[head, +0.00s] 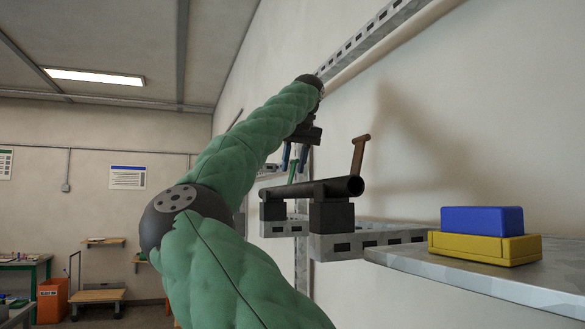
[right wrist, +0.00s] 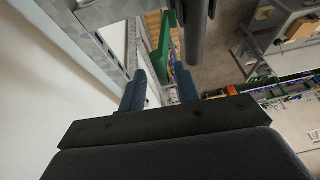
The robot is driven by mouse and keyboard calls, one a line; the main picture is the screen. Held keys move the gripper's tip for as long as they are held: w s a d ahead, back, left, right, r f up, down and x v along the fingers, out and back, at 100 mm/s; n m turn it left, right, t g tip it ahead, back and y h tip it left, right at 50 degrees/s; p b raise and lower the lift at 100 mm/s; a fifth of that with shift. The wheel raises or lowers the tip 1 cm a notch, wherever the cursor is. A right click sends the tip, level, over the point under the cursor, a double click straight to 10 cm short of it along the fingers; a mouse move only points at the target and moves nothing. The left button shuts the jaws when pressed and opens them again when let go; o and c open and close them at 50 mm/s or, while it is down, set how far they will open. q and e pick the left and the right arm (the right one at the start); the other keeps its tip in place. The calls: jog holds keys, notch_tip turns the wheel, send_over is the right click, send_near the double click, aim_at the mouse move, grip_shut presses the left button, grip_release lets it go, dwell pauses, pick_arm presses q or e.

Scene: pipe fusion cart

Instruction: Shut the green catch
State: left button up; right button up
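The green catch (head: 293,173) stands up, slightly tilted, behind the far part of the black pipe (head: 310,187) in the head view; its lower end is hidden. In the right wrist view the green catch (right wrist: 161,45) shows ahead of and between my fingertips, with the dark pipe end (right wrist: 195,35) to its right. My right gripper (head: 294,157) is open, its blue fingers pointing down just above the catch. In the right wrist view the right gripper (right wrist: 161,80) holds nothing; I cannot tell whether it touches the catch. My left gripper is not in view.
A brown catch (head: 360,157) stands up at the pipe's near end. Black blocks (head: 331,217) carry the pipe on a slotted metal bracket (head: 375,239). A blue block (head: 482,220) on a yellow one (head: 484,248) sits on a grey shelf (head: 480,282) at right. The wall is close on the right.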

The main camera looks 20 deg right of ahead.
jog(key=shift+a+f+p, duration=0.3)
jog(key=shift+a+f, duration=0.2)
jog(key=shift+f, duration=0.1)
jog(key=shift+w+d+f, duration=0.3)
jog(key=shift+w+f, duration=0.05)
jog(key=shift+f, duration=0.1)
jog(key=shift+s+a, duration=0.1)
